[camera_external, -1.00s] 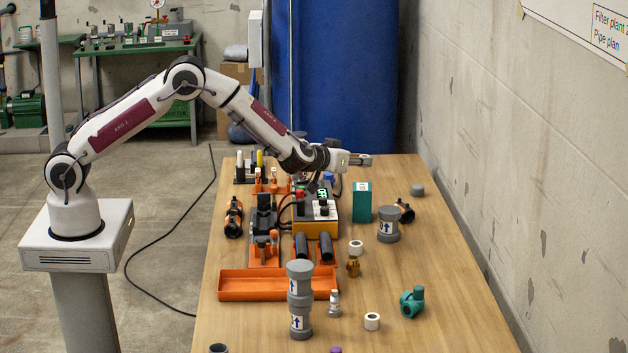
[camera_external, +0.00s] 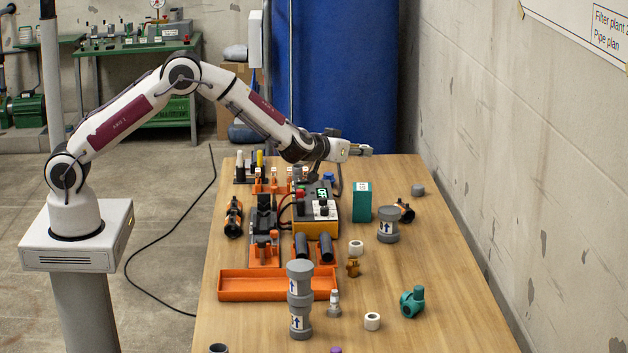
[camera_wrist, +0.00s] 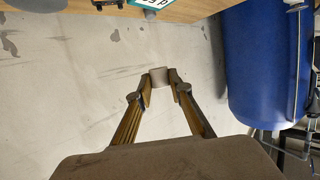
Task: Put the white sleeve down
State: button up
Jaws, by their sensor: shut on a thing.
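My gripper (camera_external: 366,150) is level above the far end of the table and points to the right, towards the wall. In the wrist view its fingertips are shut on a short pale sleeve (camera_wrist: 159,77), which looks greyish white in the shade. Two other white sleeves lie on the table: one (camera_external: 356,247) right of the black tubes and one (camera_external: 372,321) nearer the front.
A teal box (camera_external: 361,202), a grey coupling (camera_external: 388,225) with an arrow label and a small grey cap (camera_external: 417,190) stand on the right half. The right strip of the table (camera_external: 450,270) is clear.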

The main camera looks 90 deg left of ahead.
jog(key=shift+a+r, duration=0.1)
jog(key=shift+a, duration=1.05)
send_over(357, 189)
jog(key=shift+f, duration=3.15)
jog(key=shift+f, duration=0.1)
jog(key=shift+f, duration=1.75)
jog(key=shift+f, duration=0.1)
jog(key=o, duration=0.8)
